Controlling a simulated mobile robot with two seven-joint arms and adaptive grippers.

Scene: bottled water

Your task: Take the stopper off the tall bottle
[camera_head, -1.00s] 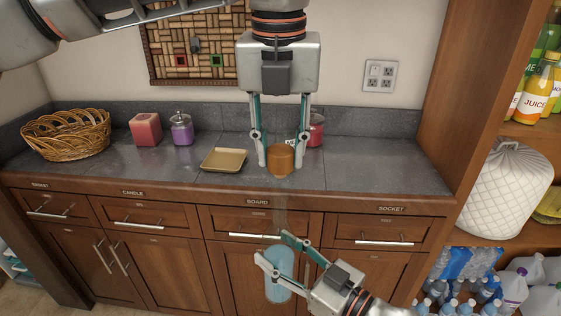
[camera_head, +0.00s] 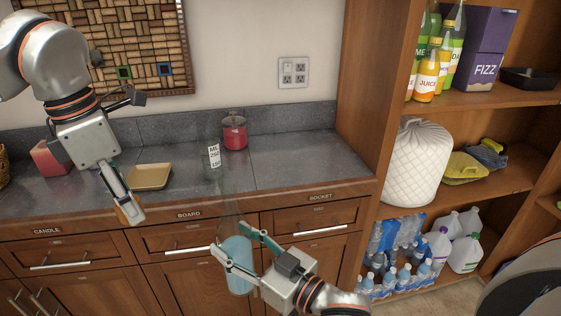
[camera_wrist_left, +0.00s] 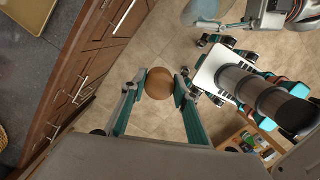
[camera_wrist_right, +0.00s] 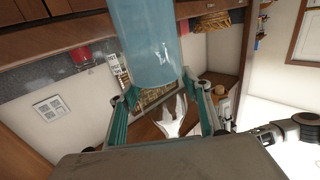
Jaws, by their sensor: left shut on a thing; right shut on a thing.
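The tall bottle (camera_head: 238,268) is clear glass with a blue lower body. Its faint clear upper part stands roughly upright in front of the counter. My right gripper (camera_head: 229,239) is shut on the bottle from the right; the blue body also shows large in the right wrist view (camera_wrist_right: 150,45). The stopper (camera_head: 131,212) is brown and rounded. My left gripper (camera_head: 126,200) is shut on it, to the left of the bottle and clear of it. In the left wrist view the stopper (camera_wrist_left: 159,83) sits between the two fingertips above the floor.
The counter (camera_head: 290,165) holds a tan tray (camera_head: 150,176), a red candle jar (camera_head: 235,132) and a pink candle (camera_head: 50,158). A white label (camera_head: 214,156) with ML marks shows near the jar. Shelves (camera_head: 495,188) with bottles and jugs stand at the right.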

